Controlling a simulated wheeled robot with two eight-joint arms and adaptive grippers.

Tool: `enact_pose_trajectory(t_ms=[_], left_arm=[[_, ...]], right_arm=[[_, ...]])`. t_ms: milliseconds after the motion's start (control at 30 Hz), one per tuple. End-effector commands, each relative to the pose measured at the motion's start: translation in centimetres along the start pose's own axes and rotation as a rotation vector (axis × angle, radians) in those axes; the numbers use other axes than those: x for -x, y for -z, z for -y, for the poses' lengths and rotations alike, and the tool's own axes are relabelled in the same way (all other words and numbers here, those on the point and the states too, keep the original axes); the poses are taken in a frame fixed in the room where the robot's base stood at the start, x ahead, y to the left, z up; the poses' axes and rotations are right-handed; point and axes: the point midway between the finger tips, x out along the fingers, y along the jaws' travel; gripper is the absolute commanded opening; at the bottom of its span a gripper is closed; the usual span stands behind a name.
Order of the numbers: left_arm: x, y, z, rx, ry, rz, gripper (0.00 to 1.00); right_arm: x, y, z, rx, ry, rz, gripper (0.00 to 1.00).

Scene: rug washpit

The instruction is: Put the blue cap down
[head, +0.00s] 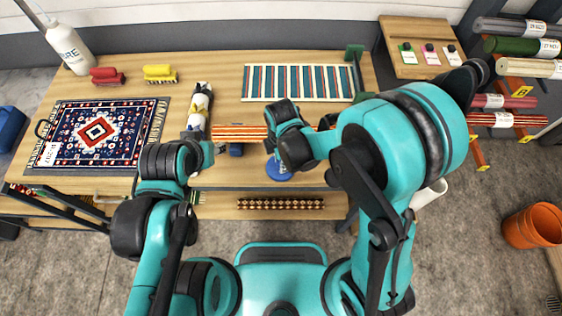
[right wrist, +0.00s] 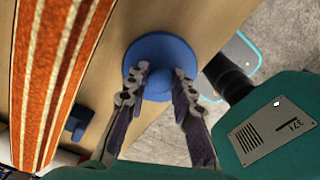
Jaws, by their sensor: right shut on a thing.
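The blue cap (right wrist: 160,50) is a round blue disc with a knob in the right wrist view. My right gripper (right wrist: 160,77) is shut on its knob, one finger on each side. In the head view the cap (head: 279,172) shows below my right gripper, over the front part of the wooden table (head: 320,175). I cannot tell whether it touches the tabletop. My left arm ends over the table left of the middle; its fingers (head: 199,132) are not clear enough to tell open from shut.
An orange striped rug strip (head: 240,132) lies just left of the cap, with a small dark blue block (head: 236,150) beside it. A patterned rug (head: 97,132) lies at left, a striped one (head: 300,82) at the back. An orange bucket (head: 533,226) stands on the floor.

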Motion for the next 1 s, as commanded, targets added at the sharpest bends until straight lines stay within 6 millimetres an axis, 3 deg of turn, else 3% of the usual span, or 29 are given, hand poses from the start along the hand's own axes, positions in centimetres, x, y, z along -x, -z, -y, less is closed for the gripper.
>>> enact_pose_trajectory(t_ms=[267,300,367,767,1000], left_arm=[[-0.4,-0.2,0.0,0.000,0.000,0.000,0.40],[-0.2,-0.2,0.0,0.000,0.000,0.000,0.40],[-0.2,-0.1,0.0,0.000,0.000,0.000,0.40],[0.3,0.2,0.0,0.000,0.000,0.000,0.40],[1.6,1.2,0.0,0.000,0.000,0.000,0.40]], right_arm=[[-0.4,0.0,0.0,0.000,0.000,0.000,0.00],[-0.2,0.0,0.0,0.000,0.000,0.000,0.34],[-0.2,0.0,0.0,0.000,0.000,0.000,0.44],[0.6,0.0,0.0,0.000,0.000,0.000,0.44],[5.5,0.0,0.1,0.000,0.000,0.000,0.44]])
